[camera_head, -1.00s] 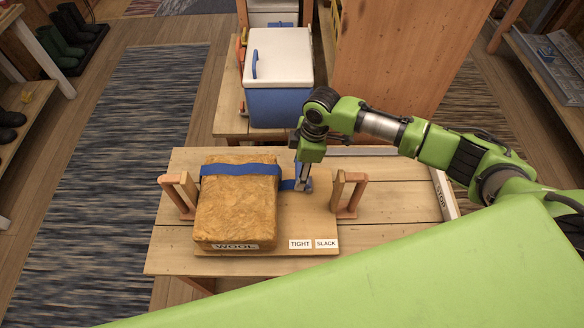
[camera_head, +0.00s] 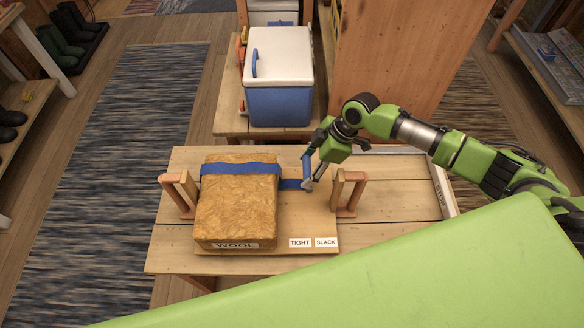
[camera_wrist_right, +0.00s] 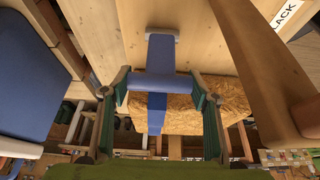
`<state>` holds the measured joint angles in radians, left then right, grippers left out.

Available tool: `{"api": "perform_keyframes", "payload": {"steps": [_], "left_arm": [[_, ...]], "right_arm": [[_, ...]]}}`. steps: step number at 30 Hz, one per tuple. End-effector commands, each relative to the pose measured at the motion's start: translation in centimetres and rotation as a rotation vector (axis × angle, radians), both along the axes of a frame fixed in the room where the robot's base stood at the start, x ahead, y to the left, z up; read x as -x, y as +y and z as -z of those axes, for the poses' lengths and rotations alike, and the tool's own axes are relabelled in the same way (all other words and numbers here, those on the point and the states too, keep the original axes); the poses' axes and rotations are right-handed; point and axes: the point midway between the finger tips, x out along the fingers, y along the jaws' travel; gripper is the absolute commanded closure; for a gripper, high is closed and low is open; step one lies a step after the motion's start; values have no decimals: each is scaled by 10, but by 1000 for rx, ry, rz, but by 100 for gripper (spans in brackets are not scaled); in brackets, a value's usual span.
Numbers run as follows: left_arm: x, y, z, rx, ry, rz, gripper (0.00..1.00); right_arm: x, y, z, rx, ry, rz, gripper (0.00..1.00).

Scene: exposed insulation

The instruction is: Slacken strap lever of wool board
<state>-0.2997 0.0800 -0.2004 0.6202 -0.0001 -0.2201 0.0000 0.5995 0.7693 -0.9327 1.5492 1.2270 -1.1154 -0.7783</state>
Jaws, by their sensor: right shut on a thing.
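The wool board (camera_head: 320,222) is a wooden board with two upright handles, lying on the plank table. A brown wool block (camera_head: 238,208) labelled WOOL sits on it, crossed by a blue strap (camera_head: 240,169). The blue strap lever (camera_head: 306,165) stands at the strap's right end, beside the right handle (camera_head: 350,193). My right gripper (camera_head: 309,168) is shut on the lever's crossbar. In the right wrist view the lever (camera_wrist_right: 160,52) shows its stem and crossbar, with the fingers of my gripper (camera_wrist_right: 161,84) at the bar's two ends. My left gripper is not in view.
TIGHT (camera_head: 300,243) and SLACK (camera_head: 326,243) labels lie along the board's front edge, SLACK to the right. A blue cooler (camera_head: 280,105) stands behind the table. The table (camera_head: 400,215) is bare right of the board, up to a light tray edge.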

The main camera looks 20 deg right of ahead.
Motion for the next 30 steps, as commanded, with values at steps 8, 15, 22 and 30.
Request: {"api": "perform_keyframes", "payload": {"steps": [8,15,22,30], "left_arm": [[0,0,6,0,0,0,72],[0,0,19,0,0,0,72],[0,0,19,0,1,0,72],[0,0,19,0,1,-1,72]], "right_arm": [[4,-6,6,-21,1,1,62],[6,-13,5,-111,-25,0,62],[6,-15,3,-128,-30,-2,62],[5,-14,2,-128,-33,-2,28]]}}
